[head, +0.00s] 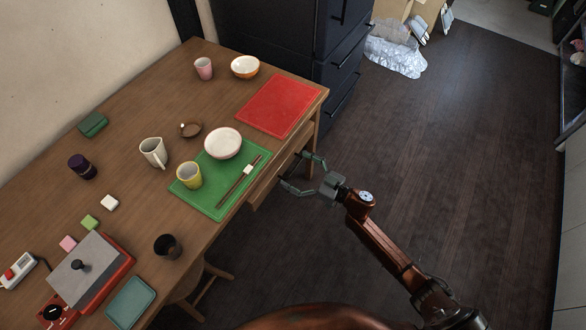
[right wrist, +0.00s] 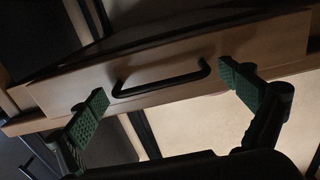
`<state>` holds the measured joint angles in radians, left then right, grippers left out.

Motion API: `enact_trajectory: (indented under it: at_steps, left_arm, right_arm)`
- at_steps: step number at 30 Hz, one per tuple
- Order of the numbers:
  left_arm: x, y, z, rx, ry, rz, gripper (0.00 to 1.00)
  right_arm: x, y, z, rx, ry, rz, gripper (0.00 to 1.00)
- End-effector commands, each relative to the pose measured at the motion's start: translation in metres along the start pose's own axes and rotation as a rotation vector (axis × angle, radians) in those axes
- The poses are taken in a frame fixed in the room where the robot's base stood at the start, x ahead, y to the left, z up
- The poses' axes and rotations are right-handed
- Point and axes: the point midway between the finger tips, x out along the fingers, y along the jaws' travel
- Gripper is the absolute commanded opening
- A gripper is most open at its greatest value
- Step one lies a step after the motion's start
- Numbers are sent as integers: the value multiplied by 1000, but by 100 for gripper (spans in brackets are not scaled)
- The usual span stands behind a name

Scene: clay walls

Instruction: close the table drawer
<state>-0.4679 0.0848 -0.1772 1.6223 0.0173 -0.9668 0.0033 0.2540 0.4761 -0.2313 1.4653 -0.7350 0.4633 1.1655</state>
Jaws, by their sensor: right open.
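The wooden table drawer (head: 262,190) juts out from under the table's right edge in the head view, so it stands partly open. In the right wrist view its pale wooden front (right wrist: 65,92) crosses the picture at a slant, with a dark bar handle (right wrist: 160,83) in the middle. My right gripper (head: 293,171) is open and faces the drawer front. In the right wrist view its two green fingers (right wrist: 163,88) are spread wide, one on each side of the handle. I cannot tell whether they touch the front. My left gripper is not in view.
The wooden table (head: 125,100) bears a red mat (head: 278,105), a green mat (head: 215,210) with a bowl, cup and chopsticks, and several other items. A dark cabinet (head: 335,60) stands beyond the table. A stool (head: 205,285) is partly under it. The floor (head: 450,150) at right is clear.

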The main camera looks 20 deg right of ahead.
Motion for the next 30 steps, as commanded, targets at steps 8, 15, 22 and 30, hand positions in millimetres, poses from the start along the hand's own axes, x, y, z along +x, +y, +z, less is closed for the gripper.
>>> enact_trajectory:
  at_steps: [8,15,22,30]
  left_arm:
    - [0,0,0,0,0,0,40]
    - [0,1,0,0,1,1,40]
    - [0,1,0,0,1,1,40]
    - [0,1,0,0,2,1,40]
  right_arm:
    - [-1,0,0,-1,0,1,90]
    - [-1,0,0,-1,0,0,73]
    - [-1,0,0,-1,0,0,57]
    - [-1,0,0,-1,0,-1,43]
